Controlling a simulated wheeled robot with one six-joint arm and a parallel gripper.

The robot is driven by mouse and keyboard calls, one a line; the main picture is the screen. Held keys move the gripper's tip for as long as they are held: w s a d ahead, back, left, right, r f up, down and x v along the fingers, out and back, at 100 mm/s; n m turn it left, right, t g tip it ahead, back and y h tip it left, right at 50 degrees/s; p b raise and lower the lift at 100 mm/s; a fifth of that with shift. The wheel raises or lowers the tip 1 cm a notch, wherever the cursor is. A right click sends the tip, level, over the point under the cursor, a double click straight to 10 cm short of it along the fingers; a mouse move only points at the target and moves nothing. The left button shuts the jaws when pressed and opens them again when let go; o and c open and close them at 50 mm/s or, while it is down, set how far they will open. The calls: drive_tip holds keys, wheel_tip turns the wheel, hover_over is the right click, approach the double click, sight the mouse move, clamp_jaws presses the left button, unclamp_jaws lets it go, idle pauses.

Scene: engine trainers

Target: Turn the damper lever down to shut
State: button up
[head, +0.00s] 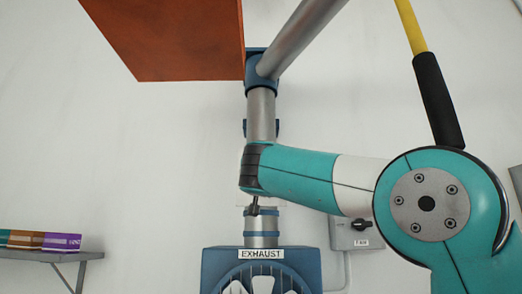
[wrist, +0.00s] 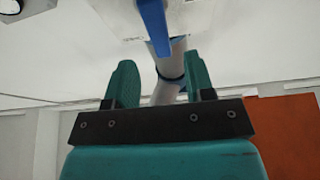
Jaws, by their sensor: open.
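In the wrist view my gripper (wrist: 160,65) has its two teal fingers spread apart with nothing held between them. A grey pipe (wrist: 173,58) with a blue band shows beyond and between the fingers. A blue bar (wrist: 153,25), which looks like the damper lever, reaches in from the top edge, ahead of the fingertips and apart from them; its upper end is cut off. In the head view the vertical exhaust pipe (head: 262,117) passes behind my teal arm. My arm hides the middle of the pipe, and the lever cannot be made out clearly there.
The blue housing labelled EXHAUST (head: 262,268) is under the pipe. An orange panel (head: 185,45) hangs at the upper left. A yellow rod with a black grip (head: 438,100) is at the upper right. A grey switch box (head: 352,235) and a shelf (head: 50,256) are on the wall.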

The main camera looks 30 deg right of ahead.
drive_tip(key=shift+p+x, duration=1.95)
drive_tip(key=shift+x, duration=1.45)
drive_tip(key=shift+f, duration=0.1)
clamp_jaws()
